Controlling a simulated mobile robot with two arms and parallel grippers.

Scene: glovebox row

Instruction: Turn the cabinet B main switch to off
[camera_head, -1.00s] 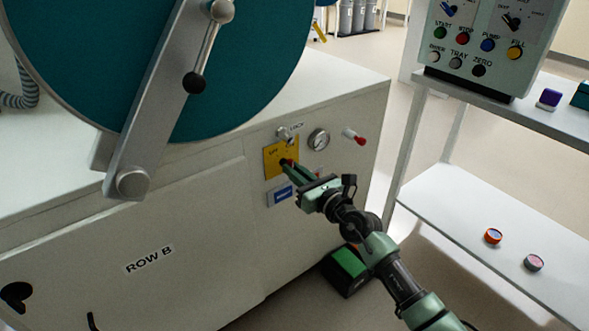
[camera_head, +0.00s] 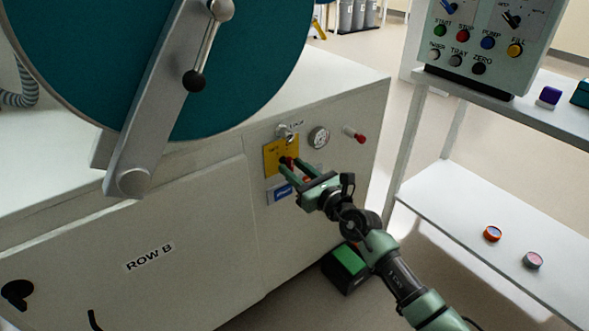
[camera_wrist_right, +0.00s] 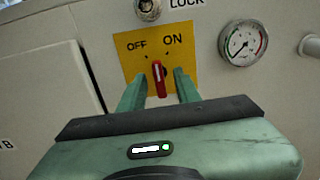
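The cabinet B main switch is a red handle (camera_wrist_right: 158,78) on a yellow plate (camera_wrist_right: 127,61) on the cabinet's front. In the right wrist view the handle stands nearly upright, its top leaning slightly left, below and between the words OFF at left and ON at right. I cannot tell from its angle which setting it is on. In the head view the yellow plate (camera_head: 273,158) shows beyond my right gripper (camera_head: 288,168). My right gripper, also in the wrist view (camera_wrist_right: 160,90), is open, with a finger on each side of the handle and visible gaps. My left gripper is out of view.
A lock fitting (camera_wrist_right: 148,8) sits above the plate and a gauge (camera_wrist_right: 243,42) to its right. A red-tipped knob (camera_head: 358,137) sticks out farther right. A white shelf unit (camera_head: 480,220) stands at the right, and a green-topped box (camera_head: 346,268) is on the floor below.

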